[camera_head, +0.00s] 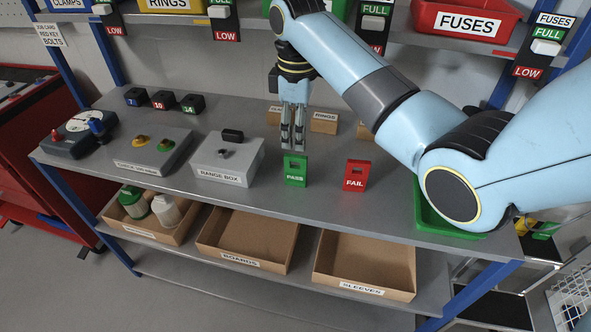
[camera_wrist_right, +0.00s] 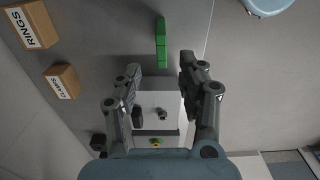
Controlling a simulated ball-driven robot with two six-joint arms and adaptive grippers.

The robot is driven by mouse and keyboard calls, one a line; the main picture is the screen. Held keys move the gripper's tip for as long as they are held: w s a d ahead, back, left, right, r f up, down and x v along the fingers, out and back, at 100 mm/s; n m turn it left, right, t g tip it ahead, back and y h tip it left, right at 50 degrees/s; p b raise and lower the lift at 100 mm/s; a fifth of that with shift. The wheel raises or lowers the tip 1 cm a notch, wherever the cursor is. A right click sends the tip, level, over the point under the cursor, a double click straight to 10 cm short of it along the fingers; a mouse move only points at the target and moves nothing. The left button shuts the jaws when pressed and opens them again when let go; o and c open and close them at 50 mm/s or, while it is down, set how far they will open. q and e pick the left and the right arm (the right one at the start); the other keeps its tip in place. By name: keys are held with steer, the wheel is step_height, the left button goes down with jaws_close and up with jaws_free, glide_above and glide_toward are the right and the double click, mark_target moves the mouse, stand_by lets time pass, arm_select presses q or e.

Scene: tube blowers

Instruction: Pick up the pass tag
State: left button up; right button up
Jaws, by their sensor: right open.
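The pass tag (camera_head: 295,170) is a small green upright plate marked PASS, standing near the front edge of the grey bench. My right gripper (camera_head: 292,146) points down just above it in the head view. In the right wrist view the gripper (camera_wrist_right: 160,58) is open and empty, with the pass tag (camera_wrist_right: 161,43) seen edge-on beyond the fingertips, in line with the gap. I cannot see contact between fingers and tag. My left gripper is out of view.
A red FAIL tag (camera_head: 356,175) stands to the right. A grey range box (camera_head: 227,158) sits to the left. Small cardboard boxes, one marked RINGS (camera_wrist_right: 31,24), stand behind. A green bin (camera_head: 428,216) is at the right, partly behind my arm. Bare bench lies between the tags.

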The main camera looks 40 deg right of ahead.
mark_target(296, 160)
step_height(296, 160, down, 5)
steer(key=shift+w+f, duration=0.1)
step_height(296, 160, down, 5)
steer(key=shift+a+f, duration=0.15)
stand_by(0.3)
jaws_close()
